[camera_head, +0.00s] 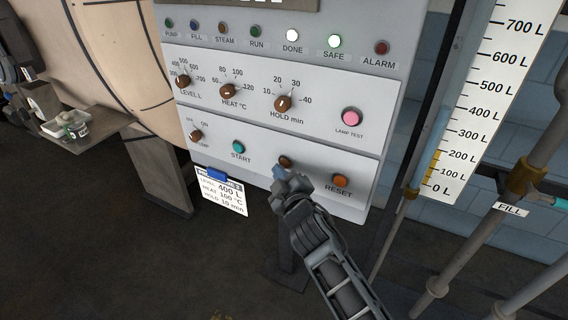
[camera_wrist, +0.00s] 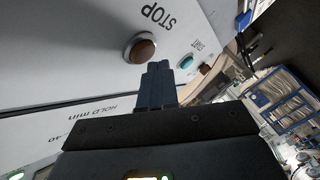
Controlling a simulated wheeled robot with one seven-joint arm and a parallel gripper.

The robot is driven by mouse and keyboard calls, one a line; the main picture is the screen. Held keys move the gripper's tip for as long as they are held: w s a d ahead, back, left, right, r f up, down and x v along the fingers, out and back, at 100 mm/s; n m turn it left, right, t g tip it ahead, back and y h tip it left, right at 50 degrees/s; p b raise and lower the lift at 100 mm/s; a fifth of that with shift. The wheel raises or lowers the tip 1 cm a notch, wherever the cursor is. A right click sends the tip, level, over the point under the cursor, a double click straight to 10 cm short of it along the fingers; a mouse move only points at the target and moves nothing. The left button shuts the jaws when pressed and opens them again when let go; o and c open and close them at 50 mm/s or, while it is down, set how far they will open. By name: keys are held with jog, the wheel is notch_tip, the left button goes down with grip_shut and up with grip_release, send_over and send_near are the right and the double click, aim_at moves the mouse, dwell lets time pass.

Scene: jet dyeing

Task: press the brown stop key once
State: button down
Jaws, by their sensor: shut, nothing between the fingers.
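The brown stop key (camera_head: 285,161) sits on the lower strip of the control panel, between the teal START key (camera_head: 238,148) and the orange-brown RESET key (camera_head: 341,181). In the head view its label is hidden behind my gripper (camera_head: 281,172). In the wrist view the stop key (camera_wrist: 140,49) shows as a round brown button in a pale ring, beside the word STOP. My gripper (camera_wrist: 158,66) is shut and empty, its fingertips close to the key. I cannot tell whether they touch it.
Above are the HOLD knob (camera_head: 283,103), HEAT knob (camera_head: 228,91) and pink LAMP TEST key (camera_head: 353,117). The DONE (camera_head: 292,35) and SAFE (camera_head: 335,40) lamps are lit white. A card (camera_head: 222,191) hangs at the panel's lower left. Pipes (camera_head: 490,215) stand at right.

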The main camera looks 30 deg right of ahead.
jog(key=shift+w+d+p, duration=0.35)
jog(key=shift+w+d, duration=0.05)
jog(key=shift+d, duration=0.1)
dwell(0.8)
jog(key=shift+s+a+f, duration=0.1)
dwell(0.3)
jog(key=shift+s+a+b, duration=0.45)
jog(key=shift+a+b, duration=0.15)
jog(key=shift+b, duration=0.15)
jog(key=s+a+b, duration=0.1)
jog(key=a, duration=0.1)
jog(key=s+a+b, duration=0.2)
jog(key=shift+b, duration=0.3)
